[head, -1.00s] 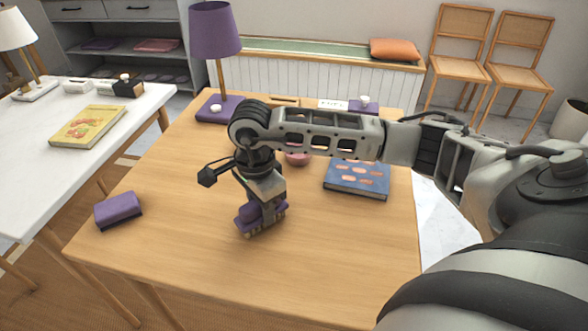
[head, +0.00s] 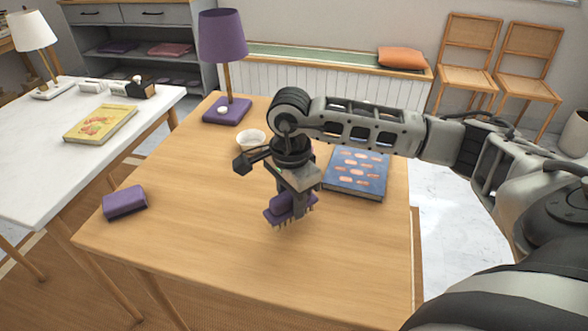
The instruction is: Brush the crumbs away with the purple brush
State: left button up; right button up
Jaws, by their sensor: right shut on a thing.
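My right gripper (head: 296,192) is shut on the purple brush (head: 278,213) over the middle of the wooden table (head: 200,235). The brush is roughly level with its bristles pointing down. I cannot tell for sure whether the bristles touch the table. I can make out no crumbs on the bare wood; any under or behind the gripper are hidden. My left gripper is not in view.
A purple block (head: 125,202) lies at the table's left edge. A white bowl (head: 250,138), a purple lamp (head: 223,40) and a blue book (head: 357,175) stand behind or beside my right gripper. The table's front is clear. A white table (head: 40,150) stands left.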

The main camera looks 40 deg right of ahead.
jog(key=shift+r+p, duration=1.35)
jog(key=shift+r, duration=1.2)
